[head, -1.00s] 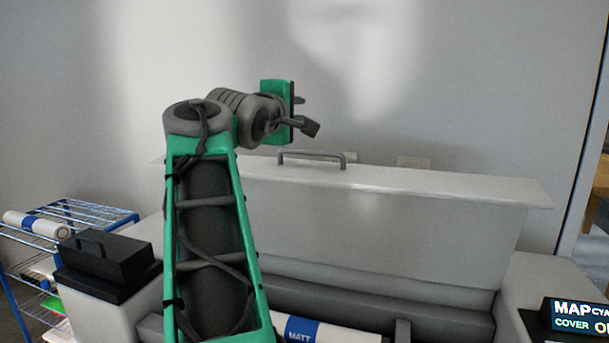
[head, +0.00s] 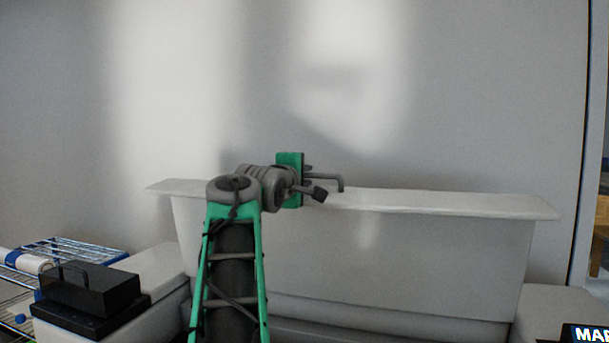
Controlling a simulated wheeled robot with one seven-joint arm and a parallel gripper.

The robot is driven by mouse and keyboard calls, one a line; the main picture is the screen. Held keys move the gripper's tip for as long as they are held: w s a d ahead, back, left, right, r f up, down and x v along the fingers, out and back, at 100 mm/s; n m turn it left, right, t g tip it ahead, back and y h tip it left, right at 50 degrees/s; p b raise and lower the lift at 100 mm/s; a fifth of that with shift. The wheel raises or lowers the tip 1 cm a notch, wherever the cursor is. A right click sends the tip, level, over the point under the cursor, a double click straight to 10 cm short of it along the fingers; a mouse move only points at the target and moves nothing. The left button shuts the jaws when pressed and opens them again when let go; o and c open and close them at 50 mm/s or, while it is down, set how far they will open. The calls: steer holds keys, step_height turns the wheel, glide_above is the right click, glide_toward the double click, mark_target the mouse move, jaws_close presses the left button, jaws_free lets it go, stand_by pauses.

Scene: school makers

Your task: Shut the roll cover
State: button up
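The roll cover (head: 450,240) of the large pale grey printer stands raised, with its white top edge running across the picture. A grey bar handle (head: 341,185) rises from that edge, left of its middle.
A black box with a handle (head: 92,288) sits on the printer's left end. A blue wire rack (head: 70,250) holding a paper roll stands beyond it. A small display (head: 588,334) is partly cut off at the lower right. A bare grey wall rises behind the printer.

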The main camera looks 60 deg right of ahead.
steer(key=shift+c, duration=0.4)
jaws_close()
stand_by(1.0)
